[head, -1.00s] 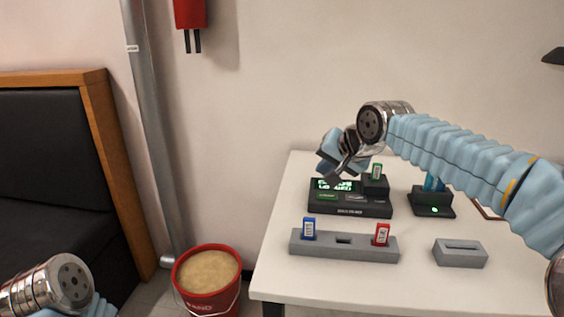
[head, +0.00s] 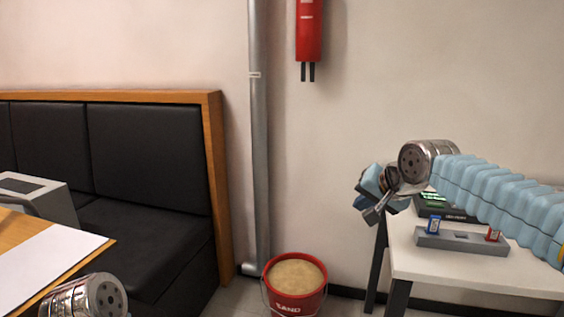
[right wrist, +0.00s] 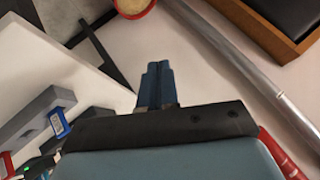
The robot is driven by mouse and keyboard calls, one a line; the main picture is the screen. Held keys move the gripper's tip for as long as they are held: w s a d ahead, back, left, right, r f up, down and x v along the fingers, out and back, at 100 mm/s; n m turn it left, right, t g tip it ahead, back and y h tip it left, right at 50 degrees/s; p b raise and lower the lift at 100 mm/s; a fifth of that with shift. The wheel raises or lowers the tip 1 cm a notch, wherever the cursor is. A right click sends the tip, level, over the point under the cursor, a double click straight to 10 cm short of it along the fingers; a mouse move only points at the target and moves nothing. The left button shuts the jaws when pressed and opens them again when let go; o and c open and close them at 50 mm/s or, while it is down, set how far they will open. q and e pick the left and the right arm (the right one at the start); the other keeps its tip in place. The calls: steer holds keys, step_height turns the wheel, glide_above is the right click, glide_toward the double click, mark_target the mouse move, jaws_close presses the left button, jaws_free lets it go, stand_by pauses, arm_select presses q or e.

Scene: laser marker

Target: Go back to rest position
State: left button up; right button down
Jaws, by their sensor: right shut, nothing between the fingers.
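My right gripper (head: 372,214) is shut and empty. In the head view it hangs in the air just left of the white table's back left corner, with its sleeved blue arm reaching in from the right. In the right wrist view its closed fingers (right wrist: 155,85) point up the picture, with bare wall behind them. At the lower left of the head view a metal joint of my left arm shows; the left gripper itself is out of view.
The white table (head: 470,268) holds a grey holder (head: 460,241) with a blue cartridge (head: 433,225) and a red cartridge (head: 493,234), and a dark device (head: 432,207) partly behind my arm. A red sand bucket (head: 295,299), a pipe (head: 259,150) and a black bench (head: 145,150) stand left.

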steer(key=s+a+f+n+g, duration=0.1)
steer(key=s+a+f+g, duration=0.1)
steer(key=f, duration=1)
steer(key=s+a+f+n+g+y, duration=0.1)
steer(key=a+f, duration=0.1)
steer(key=f, duration=1.1)
steer(key=s+a+f+g, duration=0.2)
steer(key=f, duration=1)
steer(key=s+f+g, duration=0.1)
steer(key=s+f, duration=0.8)
steer(key=s, duration=0.2)
steer(key=s+f+n+g, duration=0.1)
steer(key=s+f+g, duration=0.1)
steer(key=s+f, duration=0.7)
steer(key=s, duration=0.3)
steer(key=shift+a+f, duration=0.15)
steer(key=shift+a, duration=0.2)
